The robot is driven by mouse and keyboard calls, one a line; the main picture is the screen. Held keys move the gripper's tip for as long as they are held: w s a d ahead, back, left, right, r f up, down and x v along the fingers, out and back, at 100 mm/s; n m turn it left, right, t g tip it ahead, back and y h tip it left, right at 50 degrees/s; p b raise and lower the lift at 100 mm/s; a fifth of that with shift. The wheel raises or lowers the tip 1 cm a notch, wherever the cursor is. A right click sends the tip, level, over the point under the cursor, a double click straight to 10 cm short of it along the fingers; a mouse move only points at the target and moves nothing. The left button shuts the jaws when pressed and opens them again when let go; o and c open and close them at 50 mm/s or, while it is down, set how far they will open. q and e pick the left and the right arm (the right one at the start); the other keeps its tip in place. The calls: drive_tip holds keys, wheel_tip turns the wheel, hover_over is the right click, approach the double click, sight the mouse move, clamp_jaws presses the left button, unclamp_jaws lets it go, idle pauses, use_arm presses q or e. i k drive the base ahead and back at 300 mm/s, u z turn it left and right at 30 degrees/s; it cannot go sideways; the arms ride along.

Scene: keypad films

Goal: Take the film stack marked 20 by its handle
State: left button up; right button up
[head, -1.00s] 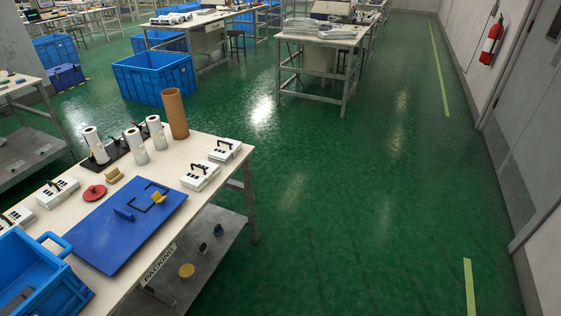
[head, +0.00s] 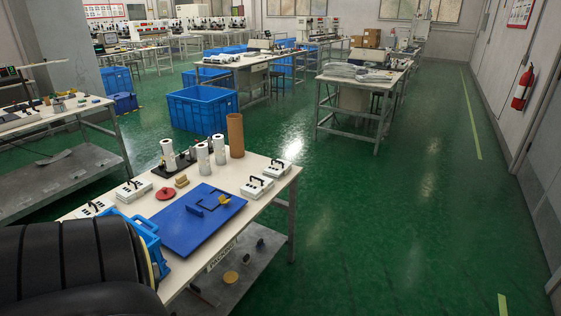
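White film stacks with black handles lie on the packing table. One stack (head: 257,187) and another stack (head: 276,169) are at the right end. Another stack (head: 134,190) and one more stack (head: 96,207) are at the left, the last one near the blue crate. Their markings are too small to read, so I cannot tell which is marked 20. All handles stand free, with no gripper at them. Neither of my grippers is in view. A black ribbed arm part of mine fills the lower left corner and covers much of the crate.
The packing table (head: 282,183) also holds a blue board (head: 188,232), white rolls (head: 203,160), a brown tube (head: 235,135), a red disc (head: 166,193) and the blue crate (head: 148,236). Green floor (head: 400,230) is clear to the right. A blue bin (head: 203,109) stands behind.

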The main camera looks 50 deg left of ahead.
sight(276, 169)
drive_tip(key=u, duration=0.5)
drive_tip(key=i, duration=1.75)
drive_tip(key=u, duration=1.6)
drive_tip(key=i, duration=1.1)
drive_tip(key=u, duration=1.45)
drive_tip(key=i, duration=0.15)
drive_tip(key=u, duration=0.05)
